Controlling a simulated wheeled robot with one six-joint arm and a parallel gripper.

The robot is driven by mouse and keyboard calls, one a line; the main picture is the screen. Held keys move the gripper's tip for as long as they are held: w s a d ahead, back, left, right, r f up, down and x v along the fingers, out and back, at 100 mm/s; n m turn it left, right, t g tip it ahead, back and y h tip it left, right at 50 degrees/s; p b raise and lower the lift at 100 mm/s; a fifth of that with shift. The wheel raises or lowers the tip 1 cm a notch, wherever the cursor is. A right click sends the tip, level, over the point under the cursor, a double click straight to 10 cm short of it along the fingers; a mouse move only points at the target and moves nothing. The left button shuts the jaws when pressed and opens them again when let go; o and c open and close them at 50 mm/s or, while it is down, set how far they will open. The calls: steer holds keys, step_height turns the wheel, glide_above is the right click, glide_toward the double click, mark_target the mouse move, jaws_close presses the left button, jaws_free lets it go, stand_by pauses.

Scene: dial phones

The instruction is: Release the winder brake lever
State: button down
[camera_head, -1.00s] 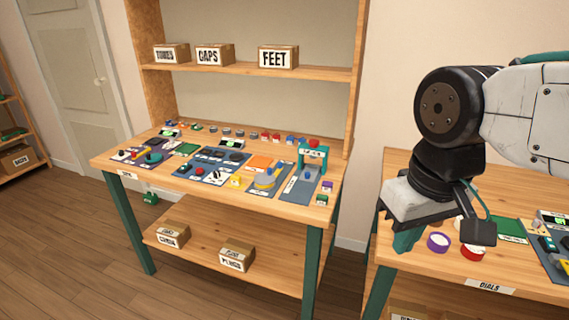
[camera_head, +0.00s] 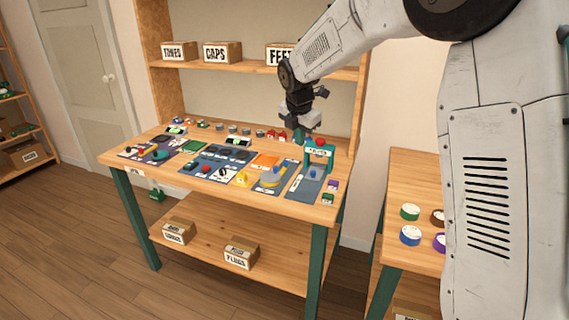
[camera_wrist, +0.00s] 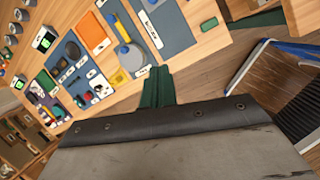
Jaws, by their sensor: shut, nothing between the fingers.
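The winder, with a yellow lever and a round grey-blue part on a blue-grey mat, is on the middle workbench (camera_head: 262,213). I take the yellow lever (camera_head: 271,181) to be the brake lever; it also shows in the wrist view (camera_wrist: 121,27), beside the grey disc (camera_wrist: 131,58). Its exact position is too small to tell. My gripper (camera_head: 301,133) is shut and empty above the back right of this bench, behind and above the winder and apart from the lever. Its fingertips are small and partly unclear in the head view.
A teal press with a red top (camera_head: 319,151) stands right of the winder, close below my gripper. A red button panel (camera_head: 206,170) and an orange pad (camera_head: 265,161) lie to the left. A shelf with labelled boxes (camera_head: 222,52) is behind. A second bench (camera_head: 405,185) stands right.

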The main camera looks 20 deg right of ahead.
steer(key=w+a+f+n, duration=0.2)
steer(key=w+f+n, duration=0.5)
steer(key=w+f, duration=0.2)
steer(key=shift+w+a+t, duration=0.3)
steer(key=shift+w+t, duration=0.1)
steer(key=shift+w, duration=0.3)
steer(key=shift+f, duration=0.1)
glide_toward(285, 169)
steer(key=f, duration=0.1)
steer(key=s+f, duration=0.1)
steer(key=f, duration=0.3)
steer(key=shift+s+a, duration=0.3)
steer(key=shift+a, duration=0.05)
steer(key=shift+w+d+f, duration=0.1)
steer(key=shift+w+d, duration=0.1)
steer(key=shift+w, duration=0.35)
steer(key=shift+w+d+f, duration=0.1)
steer(key=shift+w+d, duration=0.15)
steer(key=shift+w, duration=0.35)
steer(key=shift+w+d, duration=0.3)
steer(key=shift+w, duration=0.5)
